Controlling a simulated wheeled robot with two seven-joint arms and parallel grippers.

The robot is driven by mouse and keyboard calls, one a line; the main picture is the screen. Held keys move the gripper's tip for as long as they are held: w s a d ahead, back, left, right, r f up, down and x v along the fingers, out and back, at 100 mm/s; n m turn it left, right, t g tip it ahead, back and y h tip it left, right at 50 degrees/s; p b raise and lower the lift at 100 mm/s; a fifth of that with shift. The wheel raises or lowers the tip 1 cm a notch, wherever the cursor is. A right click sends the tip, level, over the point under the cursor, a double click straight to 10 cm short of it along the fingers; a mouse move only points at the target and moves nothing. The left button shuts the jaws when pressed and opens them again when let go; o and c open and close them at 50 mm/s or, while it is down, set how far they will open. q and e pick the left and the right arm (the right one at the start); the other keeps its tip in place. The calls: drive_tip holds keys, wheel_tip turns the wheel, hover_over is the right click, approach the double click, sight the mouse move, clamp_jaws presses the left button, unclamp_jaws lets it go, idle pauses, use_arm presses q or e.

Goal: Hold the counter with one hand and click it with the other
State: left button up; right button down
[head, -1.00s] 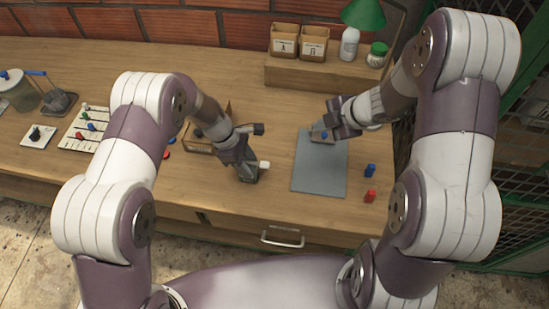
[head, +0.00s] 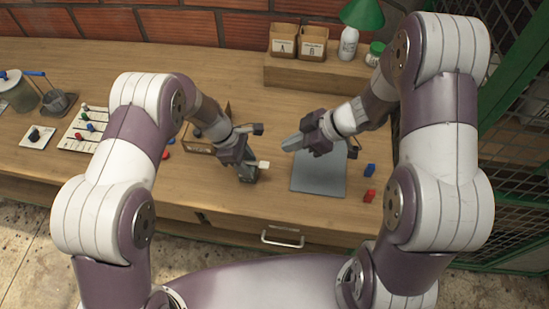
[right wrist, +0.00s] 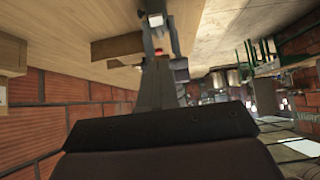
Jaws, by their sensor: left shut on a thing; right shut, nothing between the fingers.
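The counter (head: 249,177) is a small dark grey piece with a white button (head: 264,165) at its right side. My left gripper (head: 243,166) is shut on it from above, and the fingers hide part of its body. My right gripper (head: 288,144) is shut and empty, to the right of and behind the counter, with its tip pointing left toward it; a gap separates them. In the right wrist view the closed fingers (right wrist: 155,85) point up the picture toward my left gripper, where the white button (right wrist: 156,20) shows small.
A grey mat (head: 318,181) lies right of the counter, with a blue block (head: 369,170) and a red block (head: 369,196) beside it. A wooden tray (head: 196,146) sits behind my left gripper. A raised shelf (head: 305,76) holds boxes and bottles at the back.

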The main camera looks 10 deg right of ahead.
sight(264, 164)
drive_tip(key=a+f, duration=0.1)
drive_tip(key=f, duration=0.1)
drive_tip(key=w+a+f, duration=0.1)
drive_tip(key=f, duration=0.2)
drive_tip(key=a+f, duration=0.2)
drive_tip(key=shift+w+a+f, duration=0.1)
drive_tip(key=shift+w+f, duration=0.1)
drive_tip(key=shift+f, duration=0.55)
